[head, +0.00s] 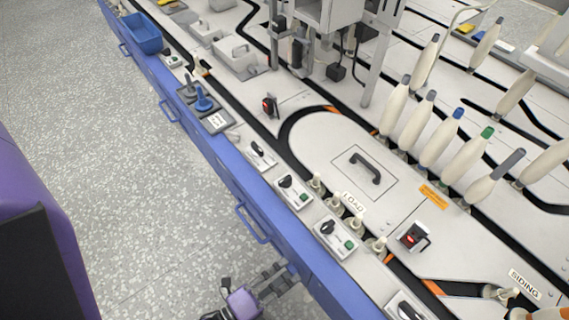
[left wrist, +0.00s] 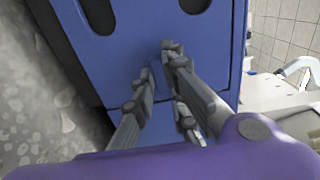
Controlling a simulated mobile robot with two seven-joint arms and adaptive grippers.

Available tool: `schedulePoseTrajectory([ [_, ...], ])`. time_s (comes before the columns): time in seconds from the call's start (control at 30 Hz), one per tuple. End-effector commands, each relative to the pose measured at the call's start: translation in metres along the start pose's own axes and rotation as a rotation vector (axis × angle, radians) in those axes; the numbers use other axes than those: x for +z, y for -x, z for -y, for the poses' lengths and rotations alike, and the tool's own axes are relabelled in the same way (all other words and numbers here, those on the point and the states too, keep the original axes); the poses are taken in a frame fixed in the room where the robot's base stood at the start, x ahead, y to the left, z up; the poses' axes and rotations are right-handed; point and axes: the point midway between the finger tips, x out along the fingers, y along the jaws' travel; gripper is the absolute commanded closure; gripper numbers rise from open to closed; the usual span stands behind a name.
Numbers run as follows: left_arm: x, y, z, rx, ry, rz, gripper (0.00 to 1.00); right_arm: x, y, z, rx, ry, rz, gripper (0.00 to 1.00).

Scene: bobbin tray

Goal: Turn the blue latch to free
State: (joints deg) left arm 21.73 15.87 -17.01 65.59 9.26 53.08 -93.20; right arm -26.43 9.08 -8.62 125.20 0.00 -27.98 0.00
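A blue lever-like latch (head: 203,101) stands on a small grey plate near the left edge of the bench top, with a white label beside it. Its exact setting is too small to read. My left gripper (head: 266,284) is low at the bottom of the head view, beside the blue bench front and well away from the latch. In the left wrist view my left gripper (left wrist: 160,66) has its fingers apart, with nothing between them, in front of a blue panel (left wrist: 130,50). The latch does not show there. My right gripper is not in view.
Along the bench edge are control boxes with black knobs (head: 294,191) and a blue bin (head: 142,34). Blue handles (head: 252,223) stick out from the bench front. Several bobbins (head: 441,138) stand at the right. The floor (head: 130,190) left of the bench is clear.

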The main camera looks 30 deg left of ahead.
Motion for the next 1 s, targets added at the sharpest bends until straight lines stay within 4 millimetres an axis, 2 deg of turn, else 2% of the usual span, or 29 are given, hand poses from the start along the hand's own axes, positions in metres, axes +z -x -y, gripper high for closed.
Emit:
schedulePoseTrajectory([
  [0.47,0.0001,0.0006,-0.0005,0.002,0.078,0.002,1.0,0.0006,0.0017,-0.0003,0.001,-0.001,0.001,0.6],
  [1.0,0.0,0.0005,-0.0006,0.002,0.535,0.001,1.0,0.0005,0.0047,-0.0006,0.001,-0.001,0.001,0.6],
])
